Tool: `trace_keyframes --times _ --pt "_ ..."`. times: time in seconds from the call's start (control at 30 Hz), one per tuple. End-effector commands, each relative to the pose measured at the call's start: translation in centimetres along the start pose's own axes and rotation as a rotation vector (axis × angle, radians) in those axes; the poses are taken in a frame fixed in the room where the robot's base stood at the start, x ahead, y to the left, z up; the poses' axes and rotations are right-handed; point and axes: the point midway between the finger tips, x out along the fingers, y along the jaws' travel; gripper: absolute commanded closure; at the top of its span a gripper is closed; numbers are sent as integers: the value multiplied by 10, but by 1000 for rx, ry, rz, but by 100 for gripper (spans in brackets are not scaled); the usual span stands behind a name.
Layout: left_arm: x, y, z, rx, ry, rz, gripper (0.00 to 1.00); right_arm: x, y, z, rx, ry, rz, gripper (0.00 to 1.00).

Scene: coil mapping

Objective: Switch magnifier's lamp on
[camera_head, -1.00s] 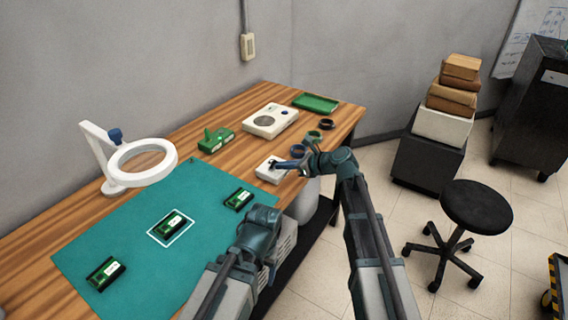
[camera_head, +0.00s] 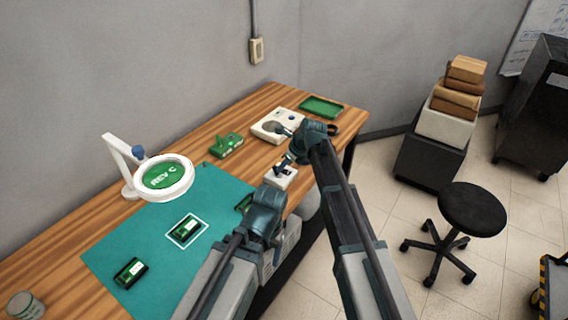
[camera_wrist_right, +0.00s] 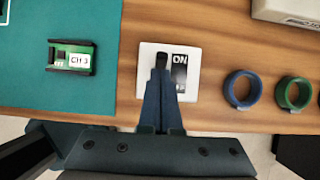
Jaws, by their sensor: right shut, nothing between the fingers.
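The white magnifier (camera_head: 118,152) with a round lens stands at the table's back left. Its lens shows a green surface marked "REV C". A small white switch box (camera_head: 282,180) sits by the table's front edge; in the right wrist view the box (camera_wrist_right: 190,52) has a black lever and a dark panel marked "ON". My right gripper (camera_wrist_right: 161,72) is shut and empty, its tips over or at the lever; I cannot tell if they touch. It also shows in the head view (camera_head: 284,163). My left arm is at the table's front edge; its fingertips are not clear.
A teal mat (camera_head: 150,245) holds several small boards. A green part (camera_head: 228,146), a white device (camera_head: 268,126) and a green tray (camera_head: 321,107) lie behind. A blue ring (camera_wrist_right: 241,89) and a green ring (camera_wrist_right: 295,93) lie right of the box. A black stool (camera_head: 472,209) stands on the floor.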

Motion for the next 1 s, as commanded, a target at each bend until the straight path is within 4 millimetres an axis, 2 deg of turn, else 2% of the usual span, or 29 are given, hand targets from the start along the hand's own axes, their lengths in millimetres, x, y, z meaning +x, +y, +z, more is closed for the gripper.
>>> trace_keyframes --times 0.17,0.53,1.0 --pt "-1 0 0 0 0 0 31 -1 0 0 0 -2 0 100" --pt "-16 -2 1 0 0 0 31 -14 0 8 -1 -3 1 100" --pt "-17 -2 1 0 0 0 31 -17 0 6 0 -4 1 100"
